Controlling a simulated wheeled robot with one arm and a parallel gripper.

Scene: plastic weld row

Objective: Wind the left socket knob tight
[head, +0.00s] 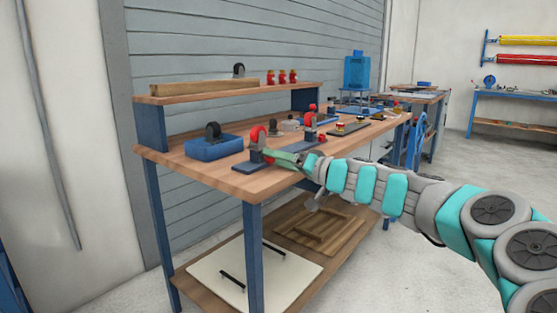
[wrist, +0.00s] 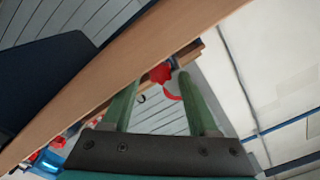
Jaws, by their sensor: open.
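A red round knob (head: 257,134) stands upright on a blue-grey fixture with a dark base plate (head: 250,167) at the bench's near end. It looks like the left socket knob. A second fixture with red parts (head: 311,119) stands farther back to the right. My gripper (head: 278,155) reaches in from the right, its green fingers low beside the near fixture. In the wrist view my gripper (wrist: 158,78) is open, and a red part (wrist: 160,72) shows between and beyond its fingertips. I cannot tell whether the fingers touch it.
The wooden bench top (head: 215,178) is clear at its front left corner. A blue tray (head: 213,147) with a caster wheel lies left of the near fixture. A raised shelf (head: 230,93) runs along the back, holding a wooden beam (head: 205,87) and several red items.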

